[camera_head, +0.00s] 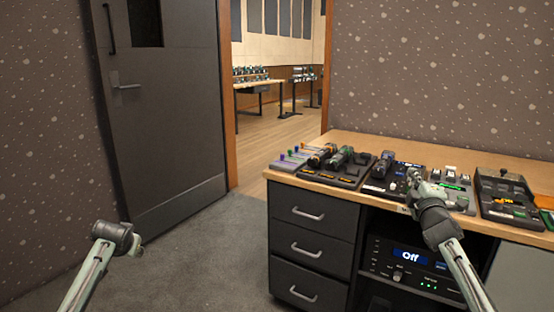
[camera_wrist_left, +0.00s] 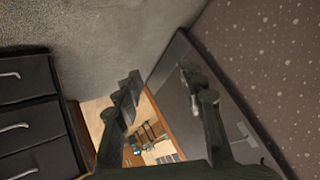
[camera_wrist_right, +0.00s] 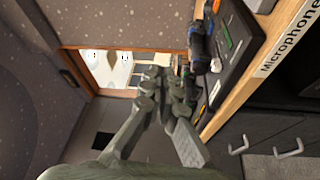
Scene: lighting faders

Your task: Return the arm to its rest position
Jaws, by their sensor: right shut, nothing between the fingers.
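My right arm reaches in from the lower right in the head view. Its gripper (camera_head: 414,178) is over the front part of the desktop, in front of a black control panel (camera_head: 378,188). I cannot tell whether it touches the panel. In the right wrist view the fingers (camera_wrist_right: 163,80) are together with nothing between them. My left arm (camera_head: 117,236) is low at the left in the head view, clear of the desk, its fingers hidden there. In the left wrist view the left gripper's fingers (camera_wrist_left: 165,100) stand apart and empty.
A dark door (camera_head: 165,110) stands left of an open doorway. The carpet (camera_head: 205,250) is clear.

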